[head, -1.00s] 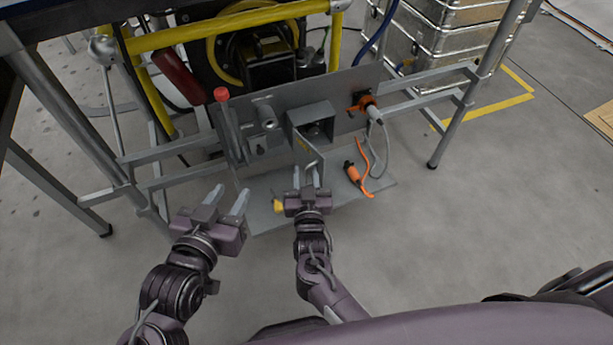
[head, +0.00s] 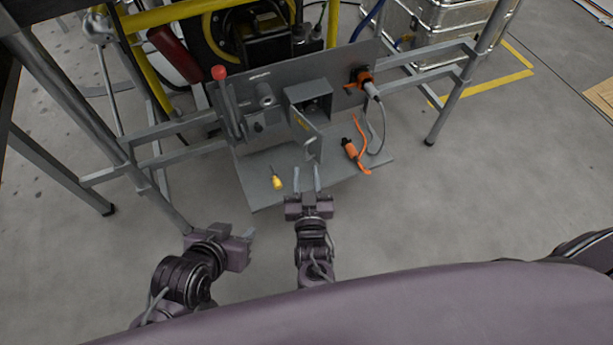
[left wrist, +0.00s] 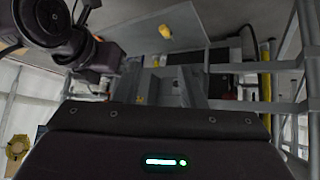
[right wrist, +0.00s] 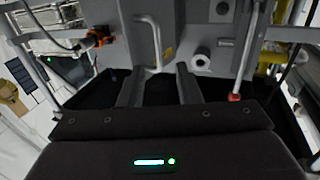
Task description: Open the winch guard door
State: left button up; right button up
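The winch guard is a small grey box (head: 310,91) on the upright panel. Its door (head: 302,127) stands swung outward from the box's left side, and the dark inside of the box shows. A pale bar handle (head: 312,147) is on the door; it also shows in the right wrist view (right wrist: 152,42). My right gripper (head: 305,180) is open and empty, just in front of the handle and apart from it. Its parted fingers show in the right wrist view (right wrist: 158,88). My left gripper (left wrist: 165,88) is open and empty, low and left, away from the door.
A red-knobbed lever (head: 220,74) stands left of the box. An orange plug (head: 362,76) with a grey cable is to the right. An orange tool (head: 351,149) and a yellow-handled tool (head: 276,182) lie on the grey shelf (head: 255,189). Frame legs stand on both sides.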

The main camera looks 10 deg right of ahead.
pick_arm(q)
jog(key=shift+s+a+f+g, duration=0.15)
jog(key=shift+s+f+g, duration=0.25)
jog(key=shift+s+f, duration=0.15)
pick_arm(e)
jog(key=shift+s+a, duration=0.1)
jog(key=shift+s, duration=0.35)
